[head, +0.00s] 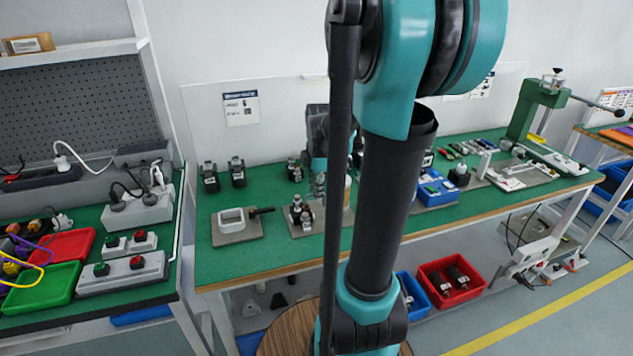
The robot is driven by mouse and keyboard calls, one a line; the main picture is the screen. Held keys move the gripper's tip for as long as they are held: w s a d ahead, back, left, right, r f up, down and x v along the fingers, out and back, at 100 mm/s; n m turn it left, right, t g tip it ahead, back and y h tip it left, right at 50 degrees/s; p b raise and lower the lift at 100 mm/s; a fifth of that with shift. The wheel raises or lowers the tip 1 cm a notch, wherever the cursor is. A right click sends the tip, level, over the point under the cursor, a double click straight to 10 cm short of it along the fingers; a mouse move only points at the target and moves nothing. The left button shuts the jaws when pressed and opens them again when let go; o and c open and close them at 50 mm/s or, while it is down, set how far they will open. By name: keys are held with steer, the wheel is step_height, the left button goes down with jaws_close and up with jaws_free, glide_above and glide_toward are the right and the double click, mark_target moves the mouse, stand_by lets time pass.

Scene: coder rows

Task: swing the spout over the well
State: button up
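My arm crosses the middle of the head view and hides part of the green bench (270,258). Part of my wrist and gripper (319,186) shows to the left of the arm link, above the bench. The fingers are small and partly hidden, so I cannot tell whether they are open or shut. A white square-rimmed fixture (232,220) with a black handle sits on a grey plate at the bench's left. A dark and metal fixture (300,212) stands on another grey plate below my gripper. I cannot tell for sure which parts are the spout and the well.
Two small black devices (237,172) stand at the back left. A blue bin (437,190) and a green press (540,108) are to the right. A left bench holds red (62,247) and green trays (42,290). Bare bench surface lies along the front left.

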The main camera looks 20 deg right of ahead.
step_height(320, 180, up, 12)
steer(key=s, duration=0.2)
steer(key=shift+s+f, duration=0.2)
steer(key=shift+f, duration=0.1)
stand_by(0.4)
steer(key=s+a+f+m, duration=0.2)
steer(key=s+f+m, duration=0.2)
steer(key=f+m, duration=0.2)
steer(key=s+a+f+m+t, duration=0.1)
steer(key=s+f+m, duration=0.3)
steer(key=f+m, duration=0.2)
steer(key=s+a+f+m+t, duration=0.1)
steer(key=s+a+f+m, duration=0.1)
steer(key=s+f+m, duration=0.2)
steer(key=shift+s+a+f+m, duration=0.15)
steer(key=shift+s+f+m, duration=0.05)
steer(key=shift+f+m, duration=0.4)
steer(key=shift+s+a+f+m, duration=0.15)
steer(key=shift+f+m, duration=0.35)
steer(key=shift+f, duration=0.15)
